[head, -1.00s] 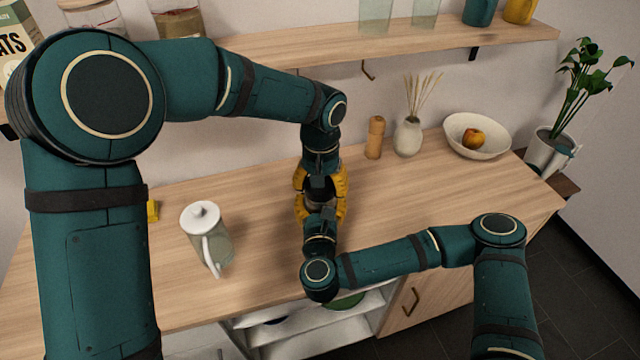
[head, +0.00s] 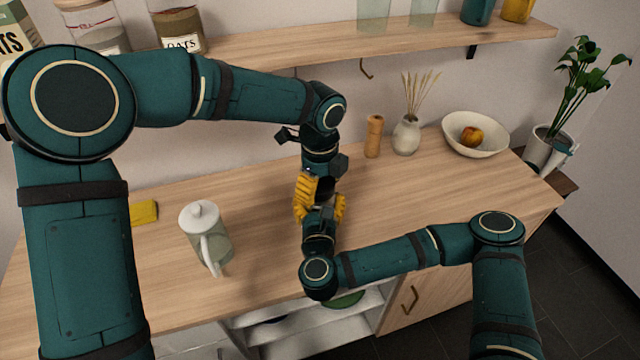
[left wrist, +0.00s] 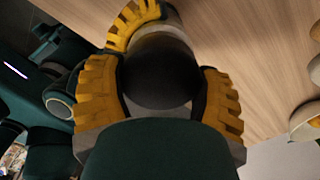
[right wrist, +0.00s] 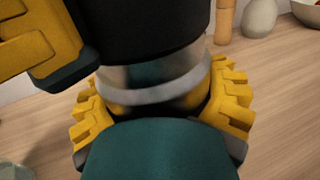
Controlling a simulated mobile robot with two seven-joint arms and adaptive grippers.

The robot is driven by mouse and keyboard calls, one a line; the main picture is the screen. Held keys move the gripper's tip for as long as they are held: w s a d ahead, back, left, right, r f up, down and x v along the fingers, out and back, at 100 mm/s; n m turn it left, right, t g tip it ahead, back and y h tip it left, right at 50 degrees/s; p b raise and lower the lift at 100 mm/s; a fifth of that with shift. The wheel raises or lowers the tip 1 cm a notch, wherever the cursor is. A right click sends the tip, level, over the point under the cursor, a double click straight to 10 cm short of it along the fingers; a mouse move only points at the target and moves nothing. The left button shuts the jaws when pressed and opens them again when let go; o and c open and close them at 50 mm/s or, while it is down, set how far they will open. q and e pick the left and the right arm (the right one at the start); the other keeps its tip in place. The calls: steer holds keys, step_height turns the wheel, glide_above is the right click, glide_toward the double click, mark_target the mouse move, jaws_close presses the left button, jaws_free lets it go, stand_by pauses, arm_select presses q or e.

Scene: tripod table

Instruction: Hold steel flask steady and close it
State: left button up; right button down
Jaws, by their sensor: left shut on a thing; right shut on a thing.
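The steel flask stands upright on the table; its silvery body shows in the right wrist view (right wrist: 155,88) and past the lid in the left wrist view (left wrist: 165,42). Its black lid (left wrist: 158,78) is at the flask's top, also seen in the right wrist view (right wrist: 145,28). I cannot tell whether it is fully seated. My left gripper (head: 313,188) is shut on the lid from above, one yellow finger on each side. My right gripper (head: 325,208) is shut around the flask's body below. In the head view the grippers hide most of the flask.
A lidded glass jug (head: 206,238) stands left on the wooden table (head: 265,262), with a yellow block (head: 144,212) behind it. A wooden mill (head: 374,137), a vase (head: 406,136) and a fruit bowl (head: 476,140) stand behind right. A shelf (head: 300,45) overhangs the back.

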arm_select(q)
steer(key=m, duration=0.6)
steer(key=shift+s, duration=0.1)
steer(key=m, duration=0.5)
steer(key=shift+a+m, duration=0.1)
steer(key=shift+m, duration=0.3)
steer(key=m, duration=0.5)
steer(key=shift+f+m, duration=0.15)
steer(key=shift+m, duration=0.65)
steer(key=shift+o, duration=0.5)
steer(key=m, duration=0.2)
steer(key=f+m, duration=0.1)
steer(key=shift+s+d, duration=0.3)
steer(key=shift+s, duration=0.1)
steer(key=shift+r+m, duration=0.15)
steer(key=shift+m, duration=0.25)
steer(key=shift+w+a+r, duration=0.35)
steer(key=shift+w+r, duration=0.05)
steer(key=shift+c, duration=0.5)
steer(key=o, duration=1.1)
